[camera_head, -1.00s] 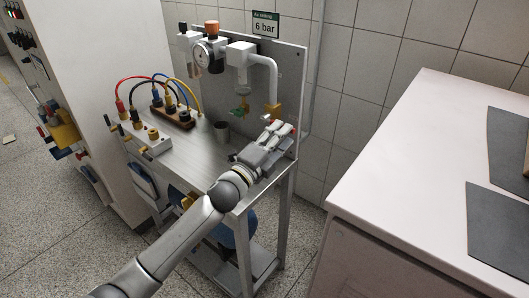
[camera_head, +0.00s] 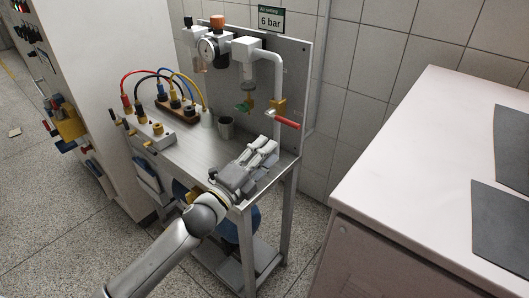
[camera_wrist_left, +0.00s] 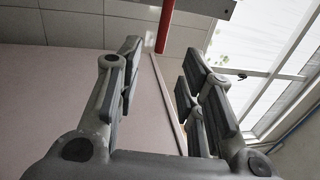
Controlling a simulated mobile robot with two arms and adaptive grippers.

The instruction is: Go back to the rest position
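My left gripper (camera_head: 265,148) is in front of the valve panel, above the front right part of the metal cart top. In the left wrist view its fingers (camera_wrist_left: 161,65) stand apart with nothing between them, so it is open and empty. The red valve handle (camera_head: 287,121) sticks out to the right from its brass valve (camera_head: 278,107) on the white pipe. It is apart from the gripper, just beyond the fingertips. The handle also shows in the wrist view as a red bar (camera_wrist_left: 166,24) at the top. My right gripper is not in view.
The upright panel (camera_head: 292,75) holds a gauge (camera_head: 207,50). A white-topped cabinet (camera_head: 411,160) stands right. Floor (camera_head: 60,215) is open at left.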

